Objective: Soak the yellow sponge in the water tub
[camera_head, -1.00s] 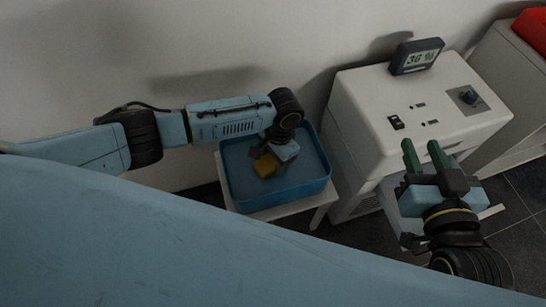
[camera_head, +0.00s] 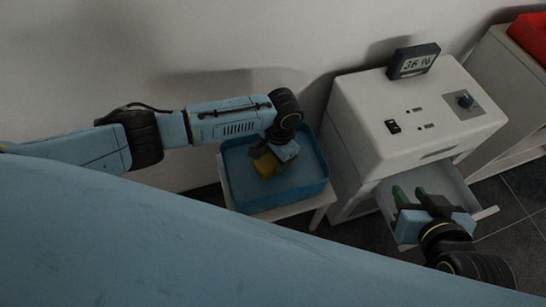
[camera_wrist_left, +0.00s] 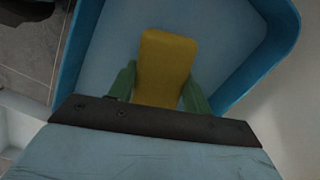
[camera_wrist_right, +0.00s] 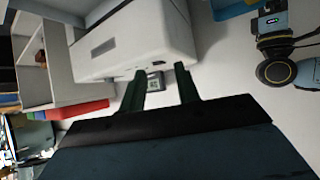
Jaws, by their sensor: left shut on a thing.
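The yellow sponge (camera_head: 265,168) is inside the blue water tub (camera_head: 285,203). My left gripper (camera_head: 264,157) reaches down into the tub and is shut on the sponge. In the left wrist view the sponge (camera_wrist_left: 166,68) sits between the two green fingers, with the pale blue inside of the tub (camera_wrist_left: 275,20) around it. I cannot tell how deep the sponge is in the water. My right gripper (camera_head: 408,192) is over the open drawer of the white machine. In the right wrist view its green fingers (camera_wrist_right: 162,75) are apart with nothing between them.
The tub stands on a small white stand (camera_head: 316,212) between the wall and the white machine (camera_head: 400,85). A dark display (camera_head: 414,61) sits on the machine. The machine's pale drawer (camera_head: 462,185) is open. A red box (camera_head: 532,32) is at the far right.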

